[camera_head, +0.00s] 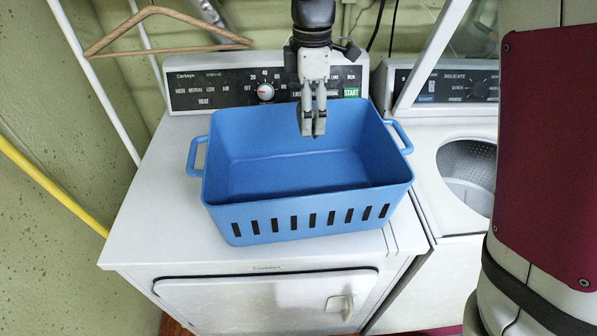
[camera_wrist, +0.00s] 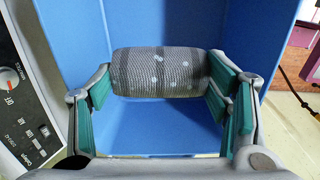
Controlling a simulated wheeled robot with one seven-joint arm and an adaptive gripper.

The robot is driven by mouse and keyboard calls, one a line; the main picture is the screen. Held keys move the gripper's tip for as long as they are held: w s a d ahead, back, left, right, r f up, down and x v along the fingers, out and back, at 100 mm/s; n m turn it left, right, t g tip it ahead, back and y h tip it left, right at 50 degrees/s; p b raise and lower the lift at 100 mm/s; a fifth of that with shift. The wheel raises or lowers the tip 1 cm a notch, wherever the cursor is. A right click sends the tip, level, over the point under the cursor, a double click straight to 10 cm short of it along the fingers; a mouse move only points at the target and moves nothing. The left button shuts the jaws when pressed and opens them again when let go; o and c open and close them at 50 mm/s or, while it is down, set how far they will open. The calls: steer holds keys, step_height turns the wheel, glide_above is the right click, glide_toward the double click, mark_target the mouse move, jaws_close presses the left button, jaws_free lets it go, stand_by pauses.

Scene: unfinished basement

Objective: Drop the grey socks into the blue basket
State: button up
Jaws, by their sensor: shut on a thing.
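The blue basket (camera_head: 300,204) stands open on top of the white dryer, with slots along its front and a handle at each side. No contents show in its visible inside. My gripper (camera_head: 313,128) points down over the back part of the basket. In the wrist view my gripper (camera_wrist: 162,84) is shut on the grey socks (camera_wrist: 160,72), a rolled bundle with pale dots held between the two fingers. Blue basket walls (camera_wrist: 160,25) show around and beyond the socks. In the head view the socks are not clearly visible.
The dryer top (camera_head: 160,210) has free room left of the basket. The dryer's control panel (camera_head: 215,88) rises behind it. A washer (camera_head: 460,225) with its lid raised is at the right. A wooden hanger (camera_head: 170,12) hangs at the upper left.

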steer(key=shift+f+b, duration=0.45)
steer(key=shift+f, duration=1.4)
steer(key=o, duration=1.2)
step_height(320, 180, up, 11)
steer(key=shift+r, duration=0.5)
